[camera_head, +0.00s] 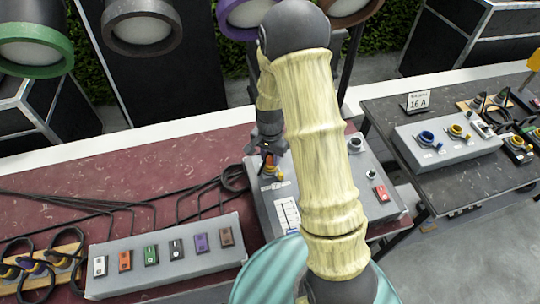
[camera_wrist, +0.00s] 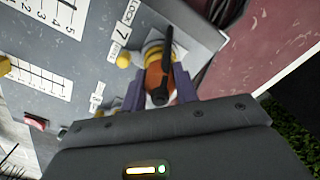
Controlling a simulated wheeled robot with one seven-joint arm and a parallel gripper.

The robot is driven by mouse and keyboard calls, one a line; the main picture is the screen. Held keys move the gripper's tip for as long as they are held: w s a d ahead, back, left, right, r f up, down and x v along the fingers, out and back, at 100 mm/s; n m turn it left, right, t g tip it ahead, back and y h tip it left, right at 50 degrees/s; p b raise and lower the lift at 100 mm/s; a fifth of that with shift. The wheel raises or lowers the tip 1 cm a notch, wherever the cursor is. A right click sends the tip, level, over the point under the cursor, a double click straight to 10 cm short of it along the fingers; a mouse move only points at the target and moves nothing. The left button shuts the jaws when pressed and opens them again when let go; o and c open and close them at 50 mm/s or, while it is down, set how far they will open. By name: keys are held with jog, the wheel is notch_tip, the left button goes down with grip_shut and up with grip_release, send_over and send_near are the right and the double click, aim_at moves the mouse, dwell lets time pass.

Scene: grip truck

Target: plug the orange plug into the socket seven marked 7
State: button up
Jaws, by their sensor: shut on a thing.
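My gripper (camera_head: 268,148) reaches down over the grey socket box (camera_head: 260,205) on the red table. In the wrist view its purple fingers (camera_wrist: 158,88) are shut on the orange plug (camera_wrist: 155,72), with a dark cord running over the plug. The plug's front end is at a yellow-ringed socket (camera_wrist: 152,48) beside a white label marked 7 (camera_wrist: 118,38). How deep the plug sits there cannot be told. In the head view the orange plug (camera_head: 270,159) shows just under the gripper, and my arm hides part of the box.
A grey panel (camera_head: 170,285) with several coloured switches stands at front left. Black cables (camera_head: 110,203) lie across the red table. A dark table (camera_head: 400,106) at right holds another socket box (camera_head: 447,146) and a 16 A sign (camera_head: 418,101). Stage lamps (camera_head: 35,45) hang at the back.

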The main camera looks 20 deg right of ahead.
jog(key=shift+f, duration=0.25)
jog(key=o, duration=1.1)
jog(key=shift+o, duration=0.6)
jog(key=shift+o, duration=1.2)
jog(key=shift+r, duration=0.15)
jog(key=shift+r+p, duration=1.8)
jog(key=shift+r, duration=0.6)
